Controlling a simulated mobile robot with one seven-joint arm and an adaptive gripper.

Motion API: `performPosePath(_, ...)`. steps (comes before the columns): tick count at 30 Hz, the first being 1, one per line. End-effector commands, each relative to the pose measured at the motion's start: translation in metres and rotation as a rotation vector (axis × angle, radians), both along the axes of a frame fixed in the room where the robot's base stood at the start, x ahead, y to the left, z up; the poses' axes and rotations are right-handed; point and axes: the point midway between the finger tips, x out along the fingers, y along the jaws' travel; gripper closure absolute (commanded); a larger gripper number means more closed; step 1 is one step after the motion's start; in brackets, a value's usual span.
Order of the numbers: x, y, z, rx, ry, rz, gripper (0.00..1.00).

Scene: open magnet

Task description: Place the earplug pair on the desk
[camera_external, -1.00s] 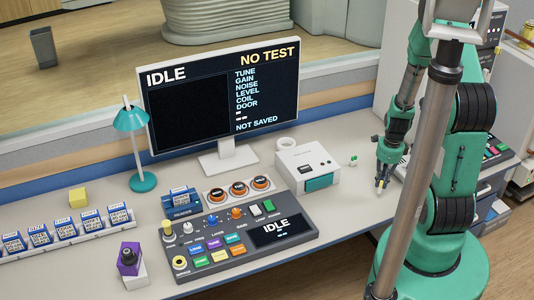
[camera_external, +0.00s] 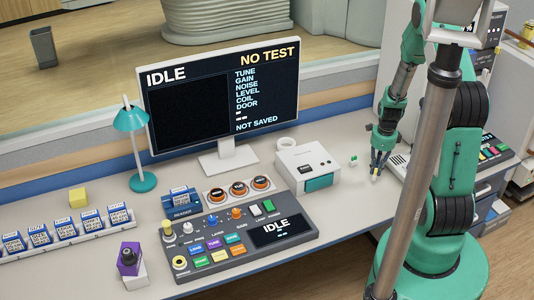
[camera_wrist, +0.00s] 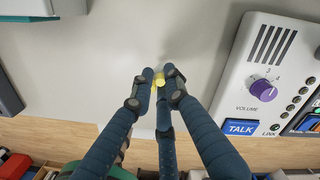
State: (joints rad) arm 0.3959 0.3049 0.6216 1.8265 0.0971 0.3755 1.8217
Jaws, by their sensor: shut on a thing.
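My gripper (camera_external: 378,172) is shut on the yellow earplug pair, just above or at the desk (camera_external: 343,198) near its right part. In the wrist view the fingertips of my gripper (camera_wrist: 164,84) close around the earplug pair (camera_wrist: 180,89), which shows as a short yellow cylinder and a second yellow piece beside it. The fingers hide part of it. I cannot tell whether it touches the white desk surface (camera_wrist: 105,60) below.
A white box with a teal front (camera_external: 307,167) and a small green item (camera_external: 353,160) stand left of my gripper. A talk panel with a purple volume knob (camera_wrist: 262,86) lies to the right in the wrist view. Bare desk lies between.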

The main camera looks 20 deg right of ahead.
Motion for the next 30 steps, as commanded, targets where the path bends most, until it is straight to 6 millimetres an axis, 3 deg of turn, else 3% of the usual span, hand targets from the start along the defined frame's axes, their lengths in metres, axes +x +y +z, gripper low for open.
performPosePath(9,0.001,0.000,-0.034,0.001,0.001,0.000,1.00)
performPosePath(23,0.001,0.000,-0.038,0.001,0.001,0.000,1.00)
performPosePath(24,0.001,0.000,-0.039,0.000,0.000,0.000,0.84)
performPosePath(27,0.001,0.000,-0.038,0.000,0.000,0.000,0.67)
performPosePath(30,0.001,0.000,-0.038,0.000,0.000,0.000,0.67)
